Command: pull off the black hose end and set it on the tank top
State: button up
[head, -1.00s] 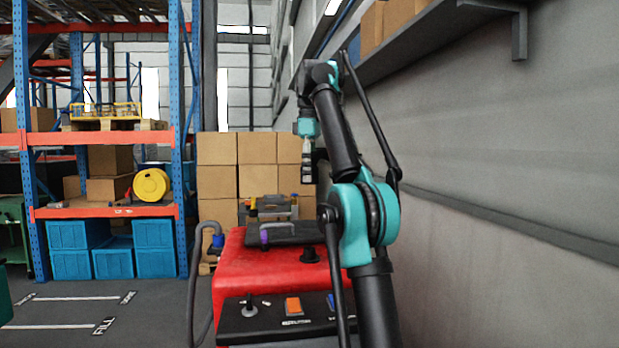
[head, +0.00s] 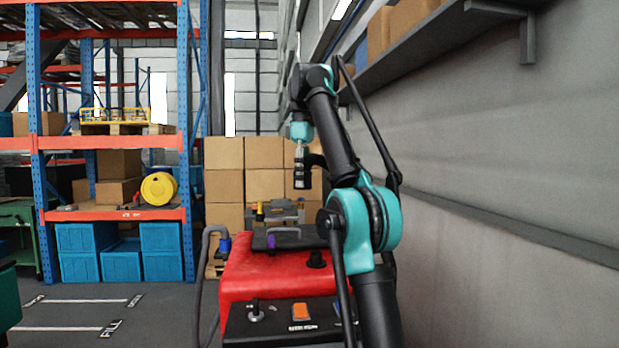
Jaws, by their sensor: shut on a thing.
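My gripper (head: 302,182) hangs pointing down above the far part of the red tank (head: 262,270), in front of the stacked cartons. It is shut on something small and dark. A black curved piece (head: 316,160) shows just right of its fingers; it looks like the black hose end, but it blends with the dark gripper. The held thing is clear of the tank top.
A grey hose (head: 200,275) with a blue end (head: 224,246) hangs at the tank's left. A control panel (head: 280,320) with an orange switch is at the near end. Cartons (head: 264,152) stand behind, a wall shelf (head: 430,45) juts above right. Floor at left is open.

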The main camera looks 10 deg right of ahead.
jog(key=s+a, duration=0.2)
jog(key=a, duration=1.1)
jog(key=shift+s+a, duration=0.35)
jog(key=shift+a, duration=0.05)
dwell(0.5)
jog(key=shift+f, duration=0.1)
dwell(0.4)
jog(key=shift+f, duration=11.6)
jog(key=shift+c, duration=0.2)
